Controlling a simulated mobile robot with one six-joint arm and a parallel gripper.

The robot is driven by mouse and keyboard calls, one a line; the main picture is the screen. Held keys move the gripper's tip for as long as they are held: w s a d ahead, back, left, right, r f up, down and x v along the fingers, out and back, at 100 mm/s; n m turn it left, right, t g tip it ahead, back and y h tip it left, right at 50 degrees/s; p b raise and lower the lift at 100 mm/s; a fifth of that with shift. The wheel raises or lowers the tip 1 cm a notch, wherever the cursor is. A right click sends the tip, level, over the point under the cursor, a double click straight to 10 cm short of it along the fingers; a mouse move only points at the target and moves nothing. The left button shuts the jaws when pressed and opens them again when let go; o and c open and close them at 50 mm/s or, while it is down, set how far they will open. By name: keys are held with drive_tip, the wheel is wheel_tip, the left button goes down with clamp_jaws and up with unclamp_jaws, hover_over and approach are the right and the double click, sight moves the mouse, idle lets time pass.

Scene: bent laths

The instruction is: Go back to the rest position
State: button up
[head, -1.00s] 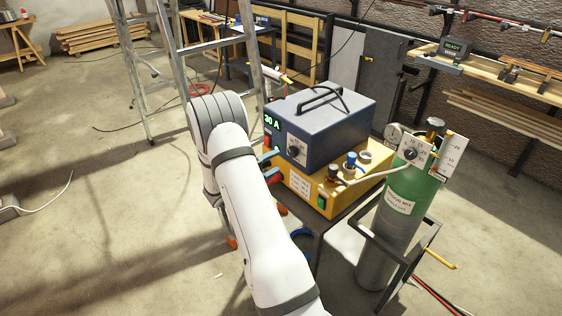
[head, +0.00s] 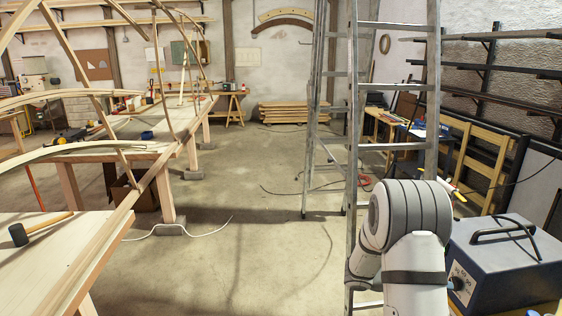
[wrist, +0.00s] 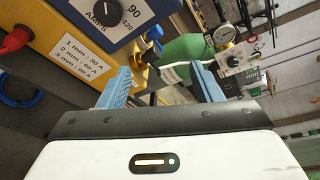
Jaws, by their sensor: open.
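My gripper (wrist: 165,88) shows in the wrist view with its two blue fingers apart and nothing between them. Beyond the fingers are the yellow welding unit (wrist: 65,45) with its amps dial panel, and the green gas cylinder (wrist: 186,48) with its gauge. I cannot tell the exact gap from the fingers to the unit. In the head view my white arm stands at the lower right and the gripper itself is hidden behind it. The blue-grey power box (head: 505,262) is just right of my arm, cut by the frame edge.
A metal stepladder (head: 390,148) stands behind my arm. Wooden benches (head: 85,240) with bent laths and a mallet (head: 40,228) are on the left. A pale cable (head: 185,232) lies on the floor. The concrete floor (head: 260,260) in the middle is mostly clear.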

drive_tip(key=s+a+r+m+t+y, duration=0.1)
drive_tip(key=s+a+r+m+y, duration=0.2)
drive_tip(key=s+a+m+y, duration=0.2)
drive_tip(key=s+a+r+m+t+y, duration=0.2)
drive_tip(key=s+a+r+m+y, duration=0.2)
drive_tip(key=s+a+m, duration=0.5)
drive_tip(key=s+a+r+m+t+y, duration=0.2)
drive_tip(key=s+a+r+m+y, duration=0.2)
drive_tip(key=a+m, duration=0.7)
drive_tip(key=s+m+y, duration=0.2)
drive_tip(key=s+m, duration=0.1)
drive_tip(key=shift+s+a+m, duration=0.25)
drive_tip(key=shift+a+m, duration=0.1)
drive_tip(key=shift+m, duration=0.05)
drive_tip(key=shift+r, duration=0.1)
drive_tip(key=shift+c, duration=0.2)
